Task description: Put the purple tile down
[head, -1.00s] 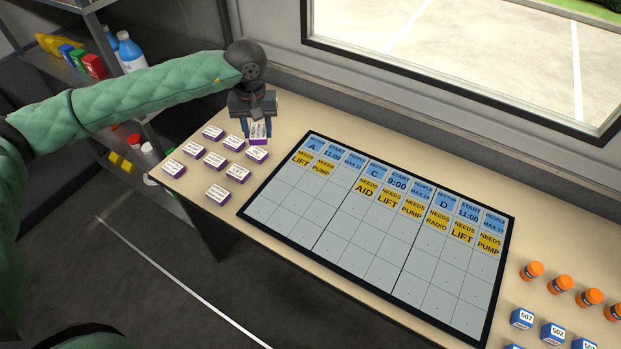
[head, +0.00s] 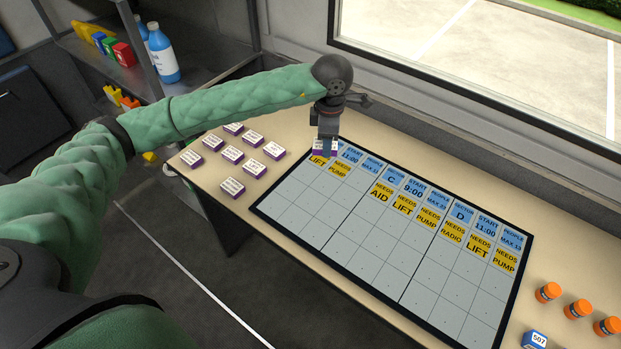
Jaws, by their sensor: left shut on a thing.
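My left gripper (head: 325,137) is shut on a purple tile (head: 320,147) with a white label. It holds the tile over the top left corner of the board (head: 335,206), covering part of the blue header cell there. I cannot tell whether the tile touches the board. Several other purple tiles (head: 232,187) with white labels lie on the table to the left of the board. My right gripper is not in view.
The board has blue header cells, yellow "NEEDS" cells and empty grey cells. Orange-capped containers (head: 578,308) and a blue block marked 507 (head: 535,340) stand at the lower right. A shelf with blue bottles (head: 162,55) is behind at left.

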